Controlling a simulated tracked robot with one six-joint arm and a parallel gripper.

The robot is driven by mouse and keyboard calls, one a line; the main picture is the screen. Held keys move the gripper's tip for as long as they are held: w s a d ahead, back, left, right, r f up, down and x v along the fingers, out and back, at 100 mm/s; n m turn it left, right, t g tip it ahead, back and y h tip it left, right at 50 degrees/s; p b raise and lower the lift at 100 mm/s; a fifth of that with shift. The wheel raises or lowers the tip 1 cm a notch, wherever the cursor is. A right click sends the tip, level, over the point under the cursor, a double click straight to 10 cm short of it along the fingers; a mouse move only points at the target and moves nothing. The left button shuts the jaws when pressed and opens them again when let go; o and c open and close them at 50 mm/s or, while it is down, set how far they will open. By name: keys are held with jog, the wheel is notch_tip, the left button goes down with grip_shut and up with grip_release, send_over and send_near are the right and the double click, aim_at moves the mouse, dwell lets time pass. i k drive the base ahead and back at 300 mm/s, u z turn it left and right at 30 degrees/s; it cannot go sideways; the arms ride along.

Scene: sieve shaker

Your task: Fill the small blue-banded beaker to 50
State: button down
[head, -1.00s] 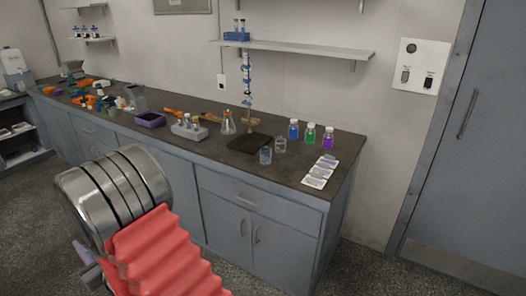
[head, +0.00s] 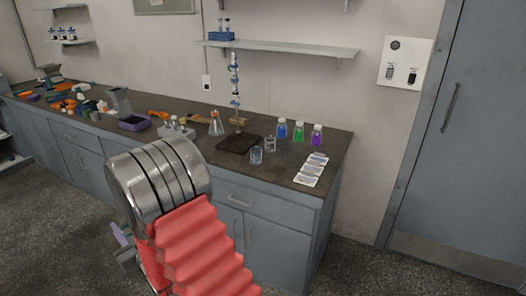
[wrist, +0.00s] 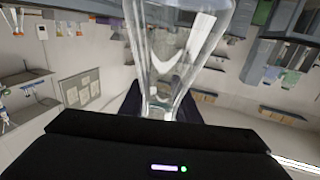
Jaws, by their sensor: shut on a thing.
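In the wrist view, my gripper (wrist: 160,110) is shut on a clear glass vessel (wrist: 178,48). The vessel is narrow between the fingers and widens toward the top of the picture. I cannot tell its contents from the glints. In the head view, two small clear beakers stand on the right part of the bench: a front one (head: 256,156) that looks bluish and one behind it (head: 270,145). A blue band is too small to make out for sure. My gripper is not clearly visible in the head view.
A dark-based stand (head: 238,143) with a tall glass column and a conical flask (head: 216,125) stand beside the beakers. Blue (head: 282,130), green (head: 298,133) and purple (head: 316,135) bottles stand behind right. White packets (head: 311,170) lie near the right edge. Floor on the right is clear.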

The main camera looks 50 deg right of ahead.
aim_at(256, 156)
jog(key=z, duration=0.7)
jog(key=i, duration=1)
jog(key=z, duration=0.05)
